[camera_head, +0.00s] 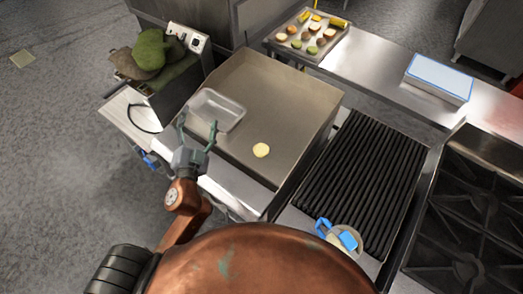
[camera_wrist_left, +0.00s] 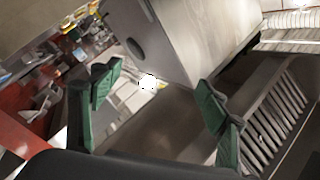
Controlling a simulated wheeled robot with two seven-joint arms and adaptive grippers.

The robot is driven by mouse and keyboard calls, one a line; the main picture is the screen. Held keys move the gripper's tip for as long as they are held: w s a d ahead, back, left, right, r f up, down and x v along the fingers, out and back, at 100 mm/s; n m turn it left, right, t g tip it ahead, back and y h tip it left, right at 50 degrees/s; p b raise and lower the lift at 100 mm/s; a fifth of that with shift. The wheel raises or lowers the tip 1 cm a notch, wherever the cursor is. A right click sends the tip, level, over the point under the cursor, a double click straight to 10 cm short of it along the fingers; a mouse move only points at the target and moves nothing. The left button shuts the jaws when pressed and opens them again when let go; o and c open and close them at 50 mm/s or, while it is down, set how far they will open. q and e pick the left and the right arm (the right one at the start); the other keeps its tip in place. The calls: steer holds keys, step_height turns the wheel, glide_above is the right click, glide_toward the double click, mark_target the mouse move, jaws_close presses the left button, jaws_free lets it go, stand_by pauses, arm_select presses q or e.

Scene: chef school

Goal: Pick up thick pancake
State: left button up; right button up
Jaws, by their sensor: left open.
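The thick pancake (camera_head: 261,150) is a small pale yellow disc lying flat on the steel griddle plate (camera_head: 285,95) in the head view. My left gripper (camera_head: 197,126) is open, with its green fingers spread, to the left of the pancake and apart from it. Its fingers show at both sides of the left wrist view (camera_wrist_left: 157,92), with nothing held between them. A small white shape (camera_wrist_left: 148,82) shows there between the fingers; I cannot tell what it is. My right gripper is not in view.
A clear container (camera_head: 217,109) sits on the griddle's left part, close to my left fingertips. A ribbed black grill (camera_head: 365,165) lies to the right, with a blue-handled item (camera_head: 347,240) at its near end. A food tray (camera_head: 312,36) stands behind. The griddle around the pancake is clear.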

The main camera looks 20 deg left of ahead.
arm_select(q)
steer(key=s+d+r+m+t+h, duration=0.1)
steer(key=d+r+m+t+h, duration=0.1)
steer(key=d+r+m+h, duration=0.5)
steer(key=d+r+m+t+h, duration=0.1)
steer(key=d+r+m+h, duration=0.35)
steer(key=d, duration=0.45)
steer(key=s+d+f+m+g+h, duration=0.2)
steer(key=d+f+m+g+h, duration=0.15)
steer(key=d+m, duration=0.35)
steer(key=s+d+f+m+g+h, duration=0.2)
steer(key=s+d+m+g+h, duration=0.1)
steer(key=d+m+g+h, duration=0.3)
steer(key=m+g+y, duration=0.4)
steer(key=m+y, duration=0.3)
steer(key=y, duration=0.9)
glide_toward(260, 151)
steer(key=shift+w+a+f+t, duration=0.25)
steer(key=shift+w+a+f, duration=0.1)
steer(key=shift+w+f, duration=0.3)
steer(key=shift+m+h, duration=0.25)
steer(key=shift+h, duration=0.05)
steer(key=x, duration=0.7)
steer(key=shift+d+f+p, duration=0.2)
steer(key=shift+d+p, duration=0.05)
steer(key=shift+p, duration=0.1)
steer(key=shift+s, duration=0.1)
steer(key=shift+c, duration=0.4)
